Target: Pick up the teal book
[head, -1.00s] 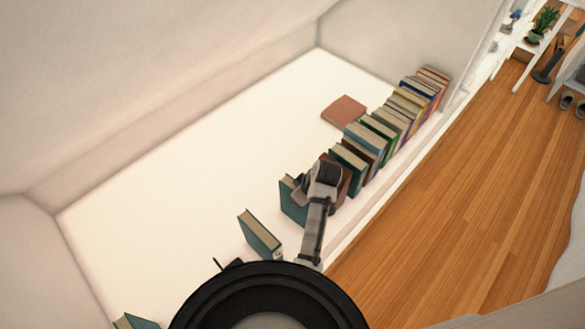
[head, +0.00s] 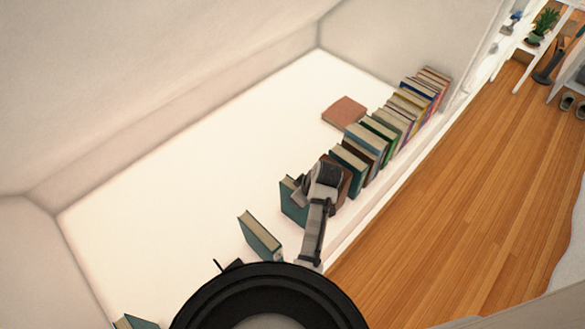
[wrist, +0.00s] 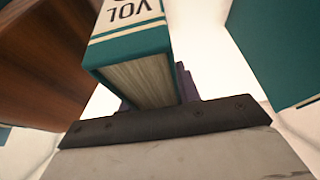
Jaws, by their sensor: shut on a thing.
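The teal book (wrist: 137,60) stands in the middle of the wrist view, with a cream band and "VOL" on its spine and its page edges facing me. My gripper (wrist: 155,95) is shut on it, with dark finger parts showing at either side of it. In the head view the teal book (head: 292,203) is upright on the white surface, partly hidden by my gripper (head: 308,190). I cannot see any clear gap under it. The fingertips are hidden in the head view.
A brown book (wrist: 45,50) is close on one side, another teal book (wrist: 280,45) on the other. A row of upright books (head: 385,125) runs to the back right. A reddish book (head: 344,111) lies flat. The white surface (head: 190,170) is clear at left.

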